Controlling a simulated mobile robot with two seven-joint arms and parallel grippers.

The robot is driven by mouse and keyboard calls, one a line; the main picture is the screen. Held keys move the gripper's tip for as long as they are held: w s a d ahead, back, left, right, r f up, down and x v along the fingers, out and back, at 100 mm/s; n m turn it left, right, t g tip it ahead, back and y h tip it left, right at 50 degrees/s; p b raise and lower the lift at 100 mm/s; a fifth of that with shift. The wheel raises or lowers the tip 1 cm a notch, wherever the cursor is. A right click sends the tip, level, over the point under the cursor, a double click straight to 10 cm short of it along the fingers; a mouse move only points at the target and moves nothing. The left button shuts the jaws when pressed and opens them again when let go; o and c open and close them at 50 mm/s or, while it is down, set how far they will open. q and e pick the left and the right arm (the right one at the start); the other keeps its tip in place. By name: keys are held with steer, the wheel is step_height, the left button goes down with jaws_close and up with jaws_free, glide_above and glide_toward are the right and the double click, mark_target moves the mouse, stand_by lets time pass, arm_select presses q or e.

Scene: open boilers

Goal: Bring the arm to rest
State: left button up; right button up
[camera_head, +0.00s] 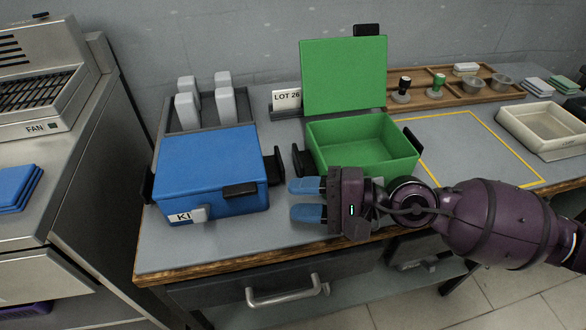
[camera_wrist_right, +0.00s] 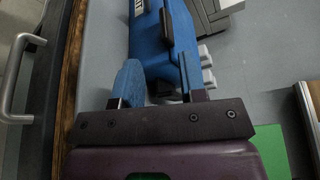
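My right gripper (camera_head: 305,199) is in front of the green box, its two blue fingers pointing left and apart with nothing between them. Its fingers also show in the right wrist view (camera_wrist_right: 160,85), with the blue box beyond them. The green box (camera_head: 362,158) stands with its lid (camera_head: 344,75) raised and looks empty inside. The blue box (camera_head: 210,165) is closed, to the left of my right gripper, with a small gap between them in the head view. My left gripper is not in either view.
A wooden tray (camera_head: 432,100) with stamps and metal bowls lies at the back. A yellow outlined area (camera_head: 475,150) on the grey counter is free. A cream tray (camera_head: 545,130) stands at the right. A drawer handle (camera_head: 287,293) juts out below the counter's front edge.

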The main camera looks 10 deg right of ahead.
steer(key=s+d+f+m+t+h+p, duration=0.1)
steer(key=s+d+m+t+h+p, duration=0.25)
steer(key=m, duration=1.35)
steer(key=d+m+t+h+p, duration=0.3)
steer(key=d+m+t, duration=0.3)
steer(key=m, duration=1.2)
arm_select(q)
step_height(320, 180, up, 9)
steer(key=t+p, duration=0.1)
steer(key=p, duration=0.3)
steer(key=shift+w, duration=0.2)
arm_select(e)
steer(key=s+d+f+m+g+h, duration=0.2)
steer(key=s+d+f+m+h, duration=0.2)
steer(key=m, duration=1)
steer(key=s+d+f+m+g+h, duration=0.2)
steer(key=s+d+f+m+h, duration=0.2)
steer(key=s+f+m, duration=0.6)
steer(key=s+m+h, duration=0.1)
steer(key=s+m, duration=0.2)
steer(key=s, duration=0.1)
steer(key=shift+d+f+m, duration=0.15)
steer(key=shift+f+m, duration=0.2)
steer(key=shift+m, duration=0.05)
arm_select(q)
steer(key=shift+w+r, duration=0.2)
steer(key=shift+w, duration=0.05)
arm_select(e)
steer(key=shift+s, duration=0.1)
